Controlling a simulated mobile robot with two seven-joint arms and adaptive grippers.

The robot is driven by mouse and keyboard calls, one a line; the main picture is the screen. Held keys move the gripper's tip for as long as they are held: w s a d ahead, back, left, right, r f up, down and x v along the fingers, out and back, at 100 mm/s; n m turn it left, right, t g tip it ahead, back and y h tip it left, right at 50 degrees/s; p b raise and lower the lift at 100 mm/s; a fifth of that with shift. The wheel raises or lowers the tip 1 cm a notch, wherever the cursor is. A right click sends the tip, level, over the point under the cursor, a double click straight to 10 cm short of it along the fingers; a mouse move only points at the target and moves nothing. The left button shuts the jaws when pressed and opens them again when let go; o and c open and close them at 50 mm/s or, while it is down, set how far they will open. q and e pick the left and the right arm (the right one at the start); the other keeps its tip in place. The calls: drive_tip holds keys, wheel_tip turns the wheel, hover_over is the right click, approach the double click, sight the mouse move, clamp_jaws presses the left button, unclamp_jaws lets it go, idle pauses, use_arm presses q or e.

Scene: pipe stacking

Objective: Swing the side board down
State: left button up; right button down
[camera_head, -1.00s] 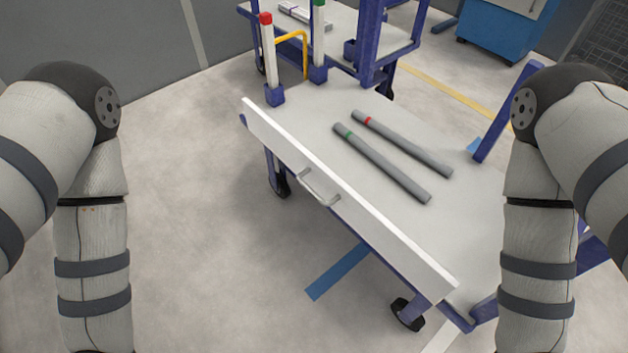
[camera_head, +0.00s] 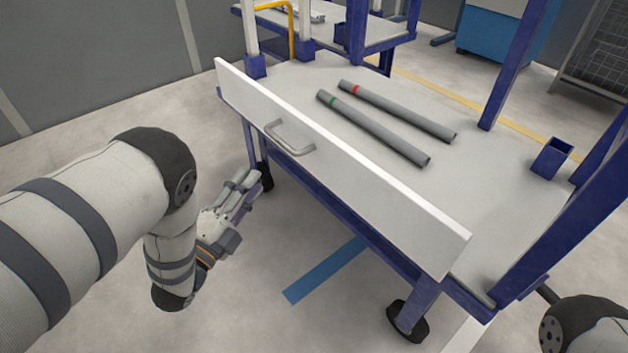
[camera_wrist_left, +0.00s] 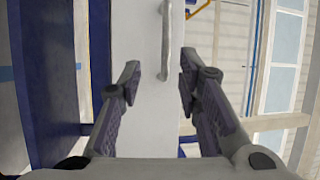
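The white side board (camera_head: 350,180) stands up along the near long edge of the cart, with a grey bar handle (camera_head: 289,138) on its outer face. My left gripper (camera_head: 245,185) is out in front of the board, below and to the left of the handle, and apart from it. In the left wrist view its two fingers (camera_wrist_left: 160,78) are spread with nothing between them. The board (camera_wrist_left: 145,130) and handle (camera_wrist_left: 167,40) show beyond the fingertips there. My right gripper is out of view; only part of my right arm shows at bottom right.
Two grey pipes, one with a green band (camera_head: 375,128) and one with a red band (camera_head: 400,112), lie on the cart top. Blue posts (camera_head: 515,65) rise at the cart's far side. A wheel (camera_head: 408,322) is under the near corner. The floor before the board is clear.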

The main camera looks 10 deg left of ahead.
sight(279, 139)
use_arm(q)
drive_tip(key=b+x, duration=0.1)
drive_tip(key=x, duration=0.3)
drive_tip(key=b+x, duration=0.1)
drive_tip(key=x, duration=0.3)
drive_tip(key=b+x, duration=0.1)
drive_tip(key=x, duration=0.3)
drive_tip(key=shift+w+a+r, duration=0.1)
drive_tip(key=shift+w+r, duration=0.2)
drive_tip(key=shift+r, duration=0.15)
clamp_jaws()
